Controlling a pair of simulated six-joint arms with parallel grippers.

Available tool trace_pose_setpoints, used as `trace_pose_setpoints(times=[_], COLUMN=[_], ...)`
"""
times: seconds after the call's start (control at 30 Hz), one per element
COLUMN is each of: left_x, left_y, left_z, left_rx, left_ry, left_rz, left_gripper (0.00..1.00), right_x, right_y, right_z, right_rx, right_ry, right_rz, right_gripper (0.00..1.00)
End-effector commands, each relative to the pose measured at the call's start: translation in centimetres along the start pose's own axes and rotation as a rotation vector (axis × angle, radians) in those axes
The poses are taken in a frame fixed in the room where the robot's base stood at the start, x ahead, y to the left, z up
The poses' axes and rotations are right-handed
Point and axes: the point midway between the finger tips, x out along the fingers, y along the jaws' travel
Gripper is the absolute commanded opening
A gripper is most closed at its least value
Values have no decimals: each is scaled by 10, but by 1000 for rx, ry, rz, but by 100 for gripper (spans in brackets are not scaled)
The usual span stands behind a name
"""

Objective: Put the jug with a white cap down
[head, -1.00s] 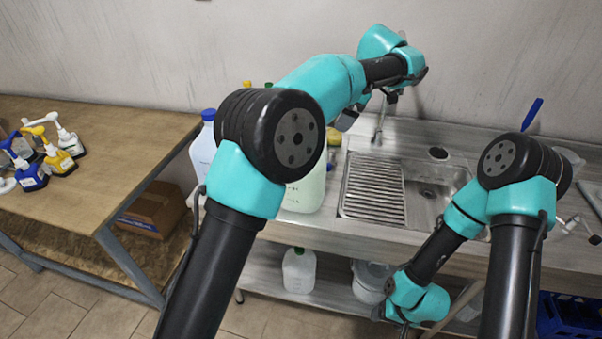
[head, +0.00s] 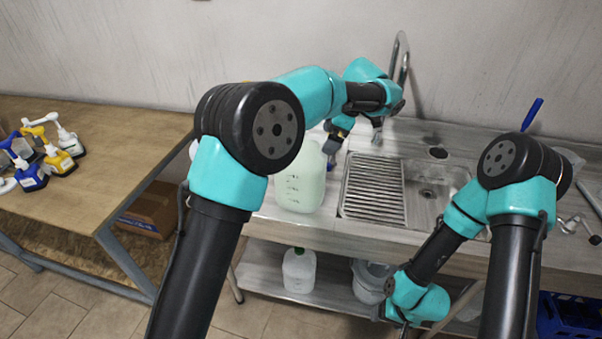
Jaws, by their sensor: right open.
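A large pale green translucent jug (head: 301,186) stands upright on the counter, left of the sink. My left arm hides its top, so I cannot tell its cap colour. My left gripper (head: 354,142) is above the counter, right of this jug and behind the drainboard; its grey fingers are apart with nothing seen between them. A whitish jug (head: 299,271) stands on the lower shelf. My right gripper (head: 404,327) is mostly hidden low at the bottom edge, in front of the shelf. No white cap shows clearly.
The sink with its ribbed drainboard (head: 374,190) is bare. A tap (head: 401,58) rises behind it. A white bucket (head: 370,279) sits on the lower shelf. Pump bottles (head: 57,160) stand on the wooden table (head: 130,135) at left. A blue crate (head: 575,318) is at lower right.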

Motion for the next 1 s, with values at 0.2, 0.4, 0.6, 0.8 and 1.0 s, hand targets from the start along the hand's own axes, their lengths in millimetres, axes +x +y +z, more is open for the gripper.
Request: trace_pose_setpoints(times=[0.2,0.4,0.6,0.8,1.0], left_x=[31,41,41,41,41], left_y=[-1,-1,-1,-1,-1], left_z=[3,3,3,3,3], left_rx=[1,0,0,0,0], left_ry=[2,0,0,0,0], left_rz=[-2,0,0,0,0], left_gripper=[100,100,100,100,83], right_x=[0,0,0,0,0], right_y=[0,0,0,0,0], right_z=[0,0,0,0,0], right_rx=[0,0,0,0,0], right_ry=[0,0,0,0,0], right_rz=[0,0,0,0,0], right_gripper=[72,72,72,72,72])
